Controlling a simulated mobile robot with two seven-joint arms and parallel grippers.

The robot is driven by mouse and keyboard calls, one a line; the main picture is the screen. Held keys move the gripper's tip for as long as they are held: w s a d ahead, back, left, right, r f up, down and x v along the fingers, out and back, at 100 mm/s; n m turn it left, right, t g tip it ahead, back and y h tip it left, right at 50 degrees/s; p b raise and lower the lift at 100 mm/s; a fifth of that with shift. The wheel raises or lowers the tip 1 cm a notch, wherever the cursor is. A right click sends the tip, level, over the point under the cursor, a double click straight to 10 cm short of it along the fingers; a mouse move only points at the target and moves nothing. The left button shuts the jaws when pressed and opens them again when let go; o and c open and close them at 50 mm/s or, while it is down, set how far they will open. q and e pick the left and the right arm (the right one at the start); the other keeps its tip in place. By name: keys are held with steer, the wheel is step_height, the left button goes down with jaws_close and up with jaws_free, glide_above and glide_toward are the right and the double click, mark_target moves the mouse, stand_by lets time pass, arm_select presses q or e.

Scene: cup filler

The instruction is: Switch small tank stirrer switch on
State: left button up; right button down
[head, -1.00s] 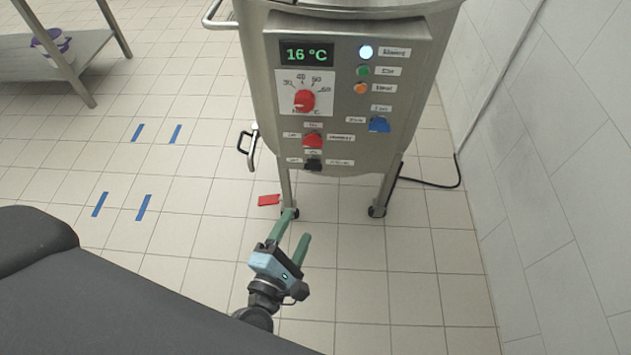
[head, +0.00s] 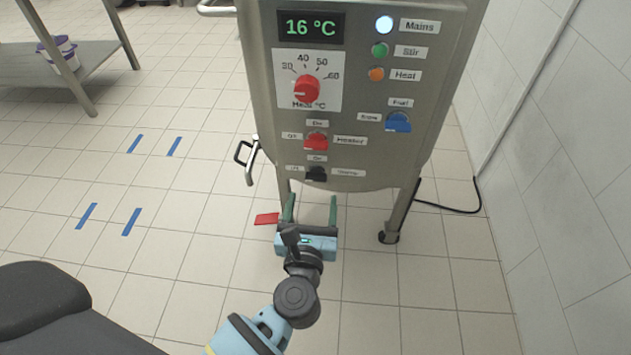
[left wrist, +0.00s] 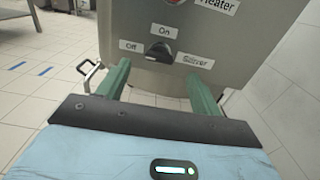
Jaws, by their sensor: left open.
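The small tank (head: 345,150) stands ahead with its control panel facing me. Its stirrer switch (head: 316,173) is a small black knob, lowest on the panel. In the left wrist view the stirrer switch (left wrist: 158,52) sits between labels Off, On and Stirrer; I cannot tell its exact setting. The green Stir lamp (head: 380,50) looks dull, while the white Mains lamp (head: 384,25) glows. My left gripper (head: 312,204) is open and empty, its green fingers pointing at the panel just below the switch in the head view, apart from the knob. My right gripper is out of view.
The red heater knob (head: 316,141) is close above the stirrer switch. A blue knob (head: 398,122) is to the right and a red temperature dial (head: 306,89) higher up. A tank handle (head: 249,160) sticks out at left. A red object (head: 266,219) shows near the floor.

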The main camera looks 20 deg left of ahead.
mark_target(315, 180)
arm_select(q)
steer(key=x, duration=0.6)
steer(key=shift+w+f+b, duration=0.1)
steer(key=shift+w+b, duration=0.1)
steer(key=shift+b, duration=0.15)
steer(key=c, duration=1)
